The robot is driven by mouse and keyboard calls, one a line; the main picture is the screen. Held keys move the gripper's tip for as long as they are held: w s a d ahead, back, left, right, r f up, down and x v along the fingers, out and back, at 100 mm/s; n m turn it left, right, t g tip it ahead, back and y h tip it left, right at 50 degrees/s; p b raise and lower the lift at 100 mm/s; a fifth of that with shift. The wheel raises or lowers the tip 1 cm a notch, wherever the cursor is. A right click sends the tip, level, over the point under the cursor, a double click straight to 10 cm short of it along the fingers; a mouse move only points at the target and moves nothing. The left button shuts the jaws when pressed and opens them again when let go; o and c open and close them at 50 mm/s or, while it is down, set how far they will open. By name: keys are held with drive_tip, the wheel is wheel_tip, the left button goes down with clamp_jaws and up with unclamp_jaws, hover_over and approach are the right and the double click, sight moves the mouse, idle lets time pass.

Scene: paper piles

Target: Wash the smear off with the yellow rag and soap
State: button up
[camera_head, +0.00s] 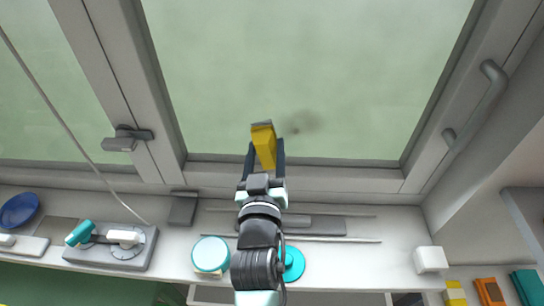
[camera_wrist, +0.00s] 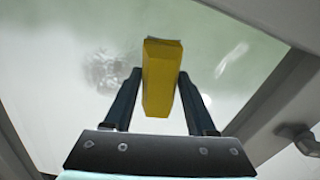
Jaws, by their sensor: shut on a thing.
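My gripper (camera_head: 265,150) is shut on the yellow rag (camera_head: 263,135), which looks like a folded block standing out past the fingertips. The wrist view also shows the rag (camera_wrist: 160,80) between the two dark fingers. A dark, blurry smear (camera_head: 304,122) is on the large window pane, just right of the rag's tip in the head view. In the wrist view a mottled patch (camera_wrist: 102,70) lies left of the rag. I cannot tell whether the rag touches the glass. No thing is clearly recognisable as the soap.
Window handles (camera_head: 478,105) and (camera_head: 128,138) stick out from the frames.

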drive_tip(key=shift+a+r, duration=0.1)
drive_tip(key=shift+a, duration=0.1)
drive_tip(key=shift+d+r+p, duration=0.15)
drive_tip(key=shift+d+p, duration=0.35)
drive_tip(key=shift+p, duration=0.5)
drive_tip(key=shift+d+p, duration=0.6)
drive_tip(key=shift+p, duration=0.2)
drive_tip(key=shift+d+f, duration=0.15)
drive_tip(key=shift+f, duration=0.1)
drive_tip(key=shift+f, duration=0.1)
drive_tip(key=shift+a+b, duration=0.4)
drive_tip(key=shift+b, duration=0.45)
drive_tip(key=shift+a, duration=0.2)
drive_tip(key=shift+r, duration=0.2)
drive_tip(key=shift+r, duration=0.1)
